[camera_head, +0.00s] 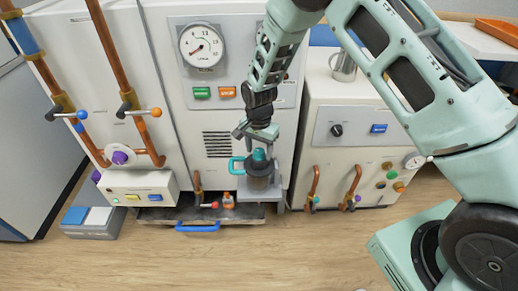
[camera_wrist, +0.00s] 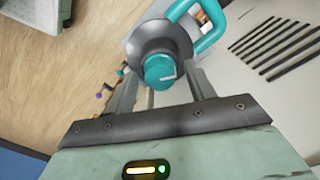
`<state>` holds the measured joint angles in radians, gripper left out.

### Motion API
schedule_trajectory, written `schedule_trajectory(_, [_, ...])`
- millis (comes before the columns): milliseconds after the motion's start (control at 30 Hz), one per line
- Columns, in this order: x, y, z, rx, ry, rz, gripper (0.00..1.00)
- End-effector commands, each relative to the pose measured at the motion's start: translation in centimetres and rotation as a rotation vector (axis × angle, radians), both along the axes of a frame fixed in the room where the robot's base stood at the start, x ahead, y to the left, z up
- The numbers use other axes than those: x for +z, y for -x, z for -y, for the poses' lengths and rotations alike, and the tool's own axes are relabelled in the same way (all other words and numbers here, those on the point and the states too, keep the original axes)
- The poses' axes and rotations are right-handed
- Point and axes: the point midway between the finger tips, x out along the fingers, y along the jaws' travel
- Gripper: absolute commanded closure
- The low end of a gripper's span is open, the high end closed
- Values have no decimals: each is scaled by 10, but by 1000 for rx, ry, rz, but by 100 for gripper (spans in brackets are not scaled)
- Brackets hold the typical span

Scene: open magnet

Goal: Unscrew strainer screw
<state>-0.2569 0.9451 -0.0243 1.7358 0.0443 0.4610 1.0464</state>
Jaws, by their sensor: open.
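The strainer (camera_head: 258,180) is a dark grey cylinder with a teal handle (camera_head: 236,166) on its left side, standing low in front of the white cabinet. Its teal screw cap (camera_head: 258,156) is on top. In the wrist view the teal screw cap (camera_wrist: 160,70) shows between my fingers, with the grey strainer body (camera_wrist: 158,42) and teal handle (camera_wrist: 207,25) beyond. My gripper (camera_head: 258,143) is directly above the strainer, pointing down, with the fingers (camera_wrist: 163,76) apart on either side of the cap. Whether either finger touches it cannot be told.
A pressure gauge (camera_head: 201,46) and green and orange buttons are on the cabinet behind. Copper pipes (camera_head: 110,45) with valve levers stand at left. The wooden floor (camera_head: 220,262) in front is clear.

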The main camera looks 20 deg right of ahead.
Motion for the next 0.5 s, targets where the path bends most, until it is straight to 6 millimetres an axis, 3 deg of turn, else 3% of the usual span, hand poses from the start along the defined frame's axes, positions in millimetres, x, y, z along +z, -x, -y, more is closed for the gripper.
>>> schedule_trajectory(100, [0,0,0,0,0,0,49])
schedule_trajectory(267, [0,0,0,0,0,0,91])
schedule_trajectory(500, [1,0,0,10,0,0,90])
